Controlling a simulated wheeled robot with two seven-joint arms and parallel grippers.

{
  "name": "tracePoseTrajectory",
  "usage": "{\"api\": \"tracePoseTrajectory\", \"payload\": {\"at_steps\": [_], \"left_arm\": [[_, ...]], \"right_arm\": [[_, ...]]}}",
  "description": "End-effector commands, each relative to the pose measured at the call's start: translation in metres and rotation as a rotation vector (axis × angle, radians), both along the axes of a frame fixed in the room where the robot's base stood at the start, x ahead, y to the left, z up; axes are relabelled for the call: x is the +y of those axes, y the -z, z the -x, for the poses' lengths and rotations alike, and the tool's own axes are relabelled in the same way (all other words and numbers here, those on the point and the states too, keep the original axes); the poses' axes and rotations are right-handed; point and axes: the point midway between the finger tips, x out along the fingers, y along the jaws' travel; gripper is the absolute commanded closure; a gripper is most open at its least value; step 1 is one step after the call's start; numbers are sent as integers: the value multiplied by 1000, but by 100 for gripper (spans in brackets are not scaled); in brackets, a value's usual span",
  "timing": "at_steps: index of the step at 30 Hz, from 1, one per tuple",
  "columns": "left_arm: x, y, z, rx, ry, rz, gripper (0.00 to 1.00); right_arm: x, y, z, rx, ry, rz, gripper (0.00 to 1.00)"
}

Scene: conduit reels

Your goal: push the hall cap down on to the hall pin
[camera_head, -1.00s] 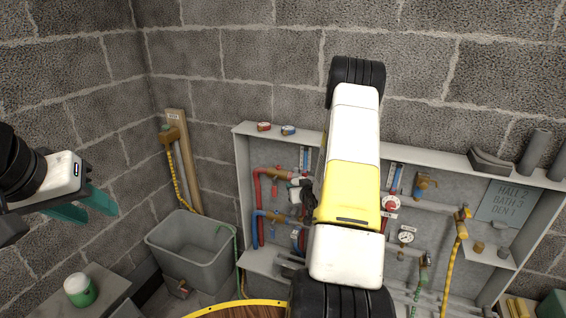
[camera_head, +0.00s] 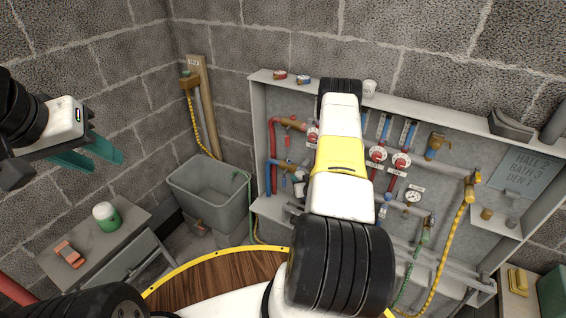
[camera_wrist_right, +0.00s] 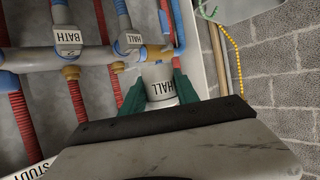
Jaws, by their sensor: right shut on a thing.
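The hall cap (camera_wrist_right: 158,82) is a white cylinder lettered HALL, seen between the teal fingers of my right gripper (camera_wrist_right: 158,92) in the right wrist view. The gripper is shut on it. The cap's far end is close to a brass fitting (camera_wrist_right: 152,53) on the pipework; I cannot tell whether they touch. No hall pin can be made out. A blue pipe with a HALL tag (camera_wrist_right: 131,40) is just left of the fitting. In the head view my right arm hides its gripper and the cap. My left gripper (camera_head: 92,157) is open and empty, away from the cabinet.
A BATH-tagged pipe (camera_wrist_right: 68,38) runs beside the HALL one. A grey tub (camera_head: 210,185) stands left of the cabinet. A side table (camera_head: 90,245) holds a green-and-white jar (camera_head: 106,217).

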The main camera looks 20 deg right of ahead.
Motion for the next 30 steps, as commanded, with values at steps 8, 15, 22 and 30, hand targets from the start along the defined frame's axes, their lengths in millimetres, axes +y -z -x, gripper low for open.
{"api": "tracePoseTrajectory", "payload": {"at_steps": [8,15,22,30], "left_arm": [[0,0,0,0,0,0,64],[0,0,0,0,0,0,64],[0,0,0,0,0,0,64],[0,0,0,0,0,0,64]], "right_arm": [[-17,0,-15,-3,-1,1,100],[-32,0,-28,-1,0,1,100],[-46,1,-40,-1,0,1,100],[-63,2,-53,-2,0,1,100]]}}
